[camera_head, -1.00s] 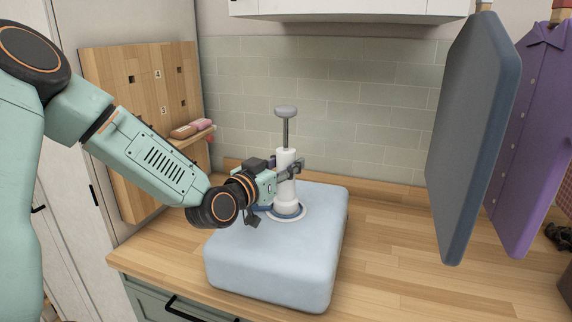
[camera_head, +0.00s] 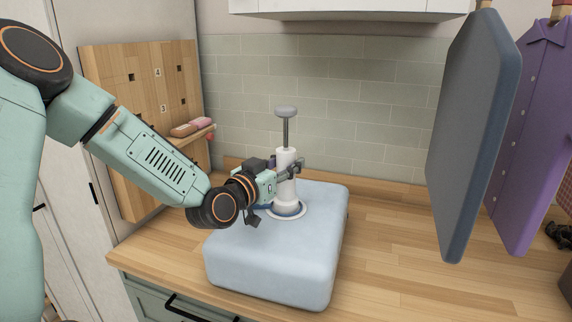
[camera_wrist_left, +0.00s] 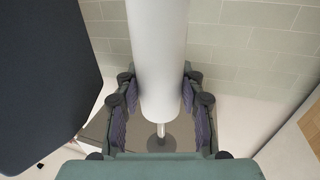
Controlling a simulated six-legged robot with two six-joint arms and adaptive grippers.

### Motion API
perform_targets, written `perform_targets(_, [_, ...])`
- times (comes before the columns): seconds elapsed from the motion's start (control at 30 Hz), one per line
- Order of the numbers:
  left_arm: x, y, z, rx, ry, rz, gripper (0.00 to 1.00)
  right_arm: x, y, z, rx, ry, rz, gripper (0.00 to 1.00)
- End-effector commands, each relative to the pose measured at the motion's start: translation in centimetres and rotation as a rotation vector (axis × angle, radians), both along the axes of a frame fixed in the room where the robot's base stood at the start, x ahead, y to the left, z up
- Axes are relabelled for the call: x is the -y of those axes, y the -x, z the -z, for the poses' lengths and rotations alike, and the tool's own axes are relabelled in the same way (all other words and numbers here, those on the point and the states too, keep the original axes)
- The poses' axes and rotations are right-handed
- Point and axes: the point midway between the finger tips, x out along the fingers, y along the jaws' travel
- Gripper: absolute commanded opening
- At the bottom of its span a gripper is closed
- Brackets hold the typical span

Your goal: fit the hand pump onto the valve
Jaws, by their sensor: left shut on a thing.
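The white hand pump (camera_head: 286,165) stands upright over the light blue vacuum bag (camera_head: 270,262), its grey plunger handle raised on a rod. The valve (camera_head: 299,213), a pale ring with a blue part, lies on the bag's top around the foot of the pump. The pump's lower end is at the ring; I cannot tell whether it is seated. My left gripper (camera_head: 291,170) is shut on the pump's barrel from the left. In the left wrist view the white barrel (camera_wrist_left: 158,60) sits between the two finger pads. My right gripper is not in view.
The bag lies on a wooden counter (camera_head: 400,255) against a tiled wall. A wooden board with a small shelf (camera_head: 195,137) stands at the back left. A blue-grey flat bag (camera_head: 470,130) and a purple shirt (camera_head: 530,140) hang at the right. The counter right of the bag is clear.

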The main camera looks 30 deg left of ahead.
Motion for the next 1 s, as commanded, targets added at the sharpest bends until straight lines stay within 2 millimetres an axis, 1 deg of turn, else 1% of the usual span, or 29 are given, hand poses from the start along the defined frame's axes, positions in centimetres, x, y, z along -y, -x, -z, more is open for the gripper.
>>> perform_targets(0.1, [0.06, 0.05, 0.21, -0.006, 0.001, 0.001, 0.0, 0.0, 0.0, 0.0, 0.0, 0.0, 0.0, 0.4])
perform_targets(0.13, [0.07, 0.06, 0.22, -0.006, 0.001, 0.002, 0.4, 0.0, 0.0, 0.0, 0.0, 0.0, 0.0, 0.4])
perform_targets(0.4, [0.06, 0.05, 0.2, -0.006, 0.001, 0.001, 0.63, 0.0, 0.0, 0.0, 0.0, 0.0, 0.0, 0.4])
perform_targets(0.43, [0.06, 0.05, 0.2, -0.006, 0.001, 0.001, 0.65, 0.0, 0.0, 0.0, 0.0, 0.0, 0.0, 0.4])
perform_targets(0.67, [0.08, 0.08, 0.31, -0.009, 0.002, 0.002, 0.66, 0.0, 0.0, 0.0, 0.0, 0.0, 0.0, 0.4])
perform_targets(0.87, [0.06, 0.06, 0.25, -0.007, 0.002, 0.001, 0.83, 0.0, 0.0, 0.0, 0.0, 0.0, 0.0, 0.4])
perform_targets(1.0, [0.06, 0.06, 0.22, -0.006, 0.002, 0.001, 0.84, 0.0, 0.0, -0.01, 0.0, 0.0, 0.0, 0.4])
